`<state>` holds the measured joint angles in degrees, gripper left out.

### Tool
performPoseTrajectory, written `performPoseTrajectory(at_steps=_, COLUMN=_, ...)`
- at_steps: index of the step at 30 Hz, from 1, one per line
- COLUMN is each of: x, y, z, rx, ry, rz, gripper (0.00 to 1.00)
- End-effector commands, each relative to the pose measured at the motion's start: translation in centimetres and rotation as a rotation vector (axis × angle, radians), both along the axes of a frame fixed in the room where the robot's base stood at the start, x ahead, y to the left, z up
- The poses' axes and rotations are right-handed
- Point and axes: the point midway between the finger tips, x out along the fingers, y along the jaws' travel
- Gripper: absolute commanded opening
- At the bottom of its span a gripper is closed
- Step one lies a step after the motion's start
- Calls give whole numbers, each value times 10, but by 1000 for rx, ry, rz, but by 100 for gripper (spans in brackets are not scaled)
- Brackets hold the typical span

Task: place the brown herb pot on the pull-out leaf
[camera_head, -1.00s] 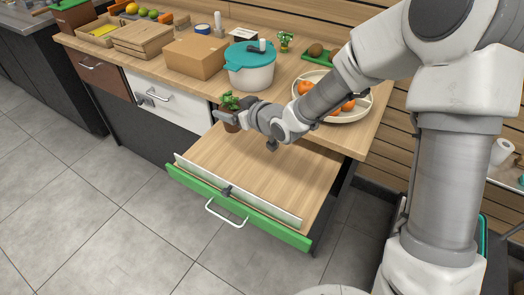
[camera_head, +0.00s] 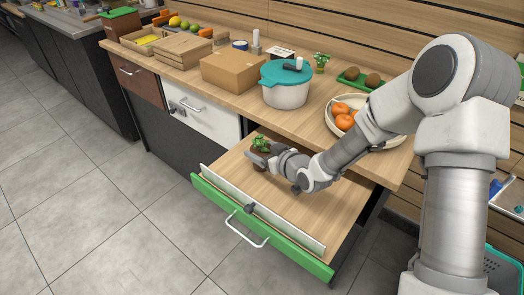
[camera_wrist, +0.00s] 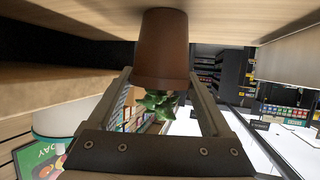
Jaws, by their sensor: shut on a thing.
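The brown herb pot (camera_head: 257,158), with green leaves on top, is held in my gripper (camera_head: 262,161) over the back left part of the pull-out leaf. In the wrist view the pot (camera_wrist: 162,45) appears upside down between the two fingers of my gripper (camera_wrist: 162,85), which are shut on it. Its base is at or very close to the wooden surface of the leaf (camera_wrist: 70,8); I cannot tell if they touch. The pull-out leaf (camera_head: 262,192) is extended, with a green front, a white handle and a pale raised strip along its front.
On the counter (camera_head: 228,100) behind stand a teal-lidded pot (camera_head: 286,93), a cardboard box (camera_head: 232,72), a wooden crate (camera_head: 178,48), a bowl of oranges (camera_head: 391,138) and another small green plant (camera_head: 320,60). The leaf's front and right areas are clear.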

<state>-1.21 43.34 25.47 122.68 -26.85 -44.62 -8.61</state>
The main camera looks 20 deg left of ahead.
Motion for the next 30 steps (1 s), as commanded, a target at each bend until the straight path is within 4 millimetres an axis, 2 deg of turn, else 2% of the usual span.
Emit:
performPoseTrajectory(at_steps=7, x=0, y=0, z=-3, rx=1, ry=-2, rz=0, gripper=19)
performPoseTrajectory(at_steps=8, x=0, y=0, z=-3, rx=1, ry=-1, rz=0, gripper=85)
performPoseTrajectory(at_steps=10, x=0, y=0, z=-1, rx=0, ry=0, rz=0, gripper=98)
performPoseTrajectory(at_steps=11, x=0, y=0, z=-1, rx=0, ry=0, rz=0, gripper=100)
performPoseTrajectory(at_steps=21, x=0, y=0, z=4, rx=1, ry=-1, rz=0, gripper=100)
performPoseTrajectory(at_steps=30, x=-35, y=-42, z=26, rx=-2, ry=-1, rz=-2, gripper=100)
